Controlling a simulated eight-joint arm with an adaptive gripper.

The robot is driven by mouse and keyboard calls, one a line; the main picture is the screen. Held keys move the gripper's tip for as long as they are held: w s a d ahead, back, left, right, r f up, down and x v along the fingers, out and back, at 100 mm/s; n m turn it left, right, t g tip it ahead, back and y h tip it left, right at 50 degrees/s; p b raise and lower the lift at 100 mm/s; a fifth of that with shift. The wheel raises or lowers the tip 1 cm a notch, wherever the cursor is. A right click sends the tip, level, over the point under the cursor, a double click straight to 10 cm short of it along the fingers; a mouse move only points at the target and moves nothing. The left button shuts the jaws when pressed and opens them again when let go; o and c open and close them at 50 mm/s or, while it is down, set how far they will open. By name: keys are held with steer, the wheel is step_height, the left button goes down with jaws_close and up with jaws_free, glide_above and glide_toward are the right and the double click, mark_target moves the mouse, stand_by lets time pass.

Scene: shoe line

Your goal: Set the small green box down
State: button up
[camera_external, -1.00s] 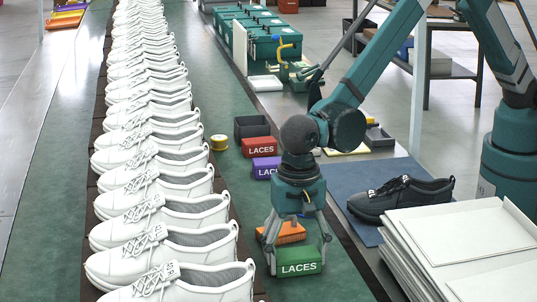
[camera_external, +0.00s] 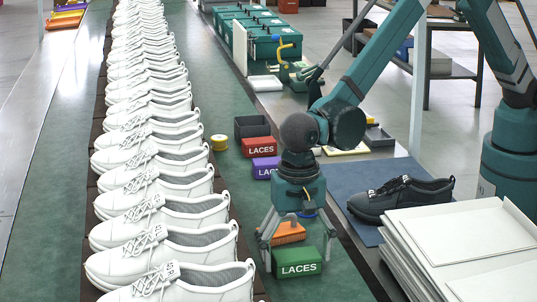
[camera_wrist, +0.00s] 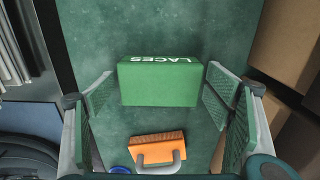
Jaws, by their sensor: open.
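The small green box (camera_external: 298,263), marked LACES, sits on the green bench surface (camera_external: 335,285) near the front. My gripper (camera_external: 298,258) is open above and around it. In the wrist view the green box (camera_wrist: 158,84) lies flat between my two spread finger pads, with a gap visible on each side. The box's underside is hidden.
An orange block (camera_external: 290,233) with a grey handle lies just behind the green box. Red (camera_external: 259,147) and purple (camera_external: 265,167) boxes stand farther back. White shoes (camera_external: 175,248) line the left. A dark shoe (camera_external: 400,197) and white panel stack (camera_external: 465,245) are right.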

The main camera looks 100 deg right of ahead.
mark_target(297, 252)
step_height(297, 252, up, 12)
steer(key=p, duration=0.1)
steer(key=shift+f+p, duration=0.2)
steer(key=shift+p, duration=0.2)
stand_by(0.6)
steer(key=s+d+r+n+t, duration=0.2)
steer(key=s+d+r+n, duration=0.2)
steer(key=s+d+r, duration=0.6)
steer(key=s+d+r+n+t, duration=0.1)
steer(key=s+d+r+n, duration=0.4)
steer(key=s+d+r, duration=0.55)
steer(key=s+d+n+t, duration=0.2)
steer(key=s+d+n, duration=0.2)
steer(key=s+d, duration=0.4)
steer(key=s+d+n+t, duration=0.2)
steer(key=s+d+n, duration=0.3)
steer(key=s, duration=0.9)
steer(key=d, duration=0.3)
steer(key=shift+s+d+f, duration=0.15)
steer(key=shift+s+f, duration=0.1)
steer(key=shift+s, duration=0.1)
